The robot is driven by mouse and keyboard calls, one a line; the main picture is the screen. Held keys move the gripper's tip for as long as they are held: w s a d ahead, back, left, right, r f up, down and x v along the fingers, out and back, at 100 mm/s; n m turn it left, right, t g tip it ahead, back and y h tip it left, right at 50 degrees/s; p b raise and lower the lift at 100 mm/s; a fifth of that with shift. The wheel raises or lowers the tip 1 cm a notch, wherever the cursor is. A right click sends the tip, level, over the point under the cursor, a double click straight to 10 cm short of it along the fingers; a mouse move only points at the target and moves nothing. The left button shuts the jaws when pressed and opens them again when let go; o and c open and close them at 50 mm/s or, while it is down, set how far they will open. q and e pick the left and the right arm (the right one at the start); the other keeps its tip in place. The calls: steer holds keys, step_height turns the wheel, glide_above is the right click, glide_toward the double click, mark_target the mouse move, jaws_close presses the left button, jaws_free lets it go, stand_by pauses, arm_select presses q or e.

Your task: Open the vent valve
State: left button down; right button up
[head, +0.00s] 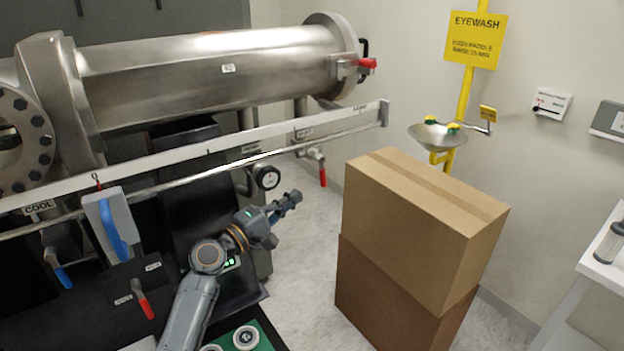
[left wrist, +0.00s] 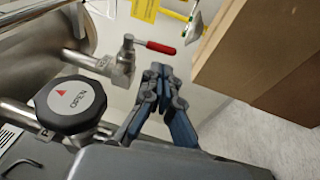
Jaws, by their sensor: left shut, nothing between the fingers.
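A valve with a red lever (head: 322,174) sits on a short pipe under the right end of the steel vessel; the small label above it is hard to read. Its lever hangs down in the head view. In the left wrist view the red lever (left wrist: 160,47) points right from its silver valve body. My left gripper (head: 294,197) is shut and empty, below and left of the lever and apart from it. Its fingers (left wrist: 161,72) show just below the lever in the left wrist view. My right gripper is not in view.
A black knob marked OPEN (left wrist: 70,103) is left of my fingers. A long rail (head: 230,140) crosses above my left arm. Stacked cardboard boxes (head: 420,225) stand to the right. Another red lever (head: 143,300) is at lower left. Floor shows between arm and boxes.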

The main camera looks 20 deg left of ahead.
mark_target(321, 179)
arm_select(q)
steer(key=p+x, duration=0.2)
steer(key=x, duration=0.5)
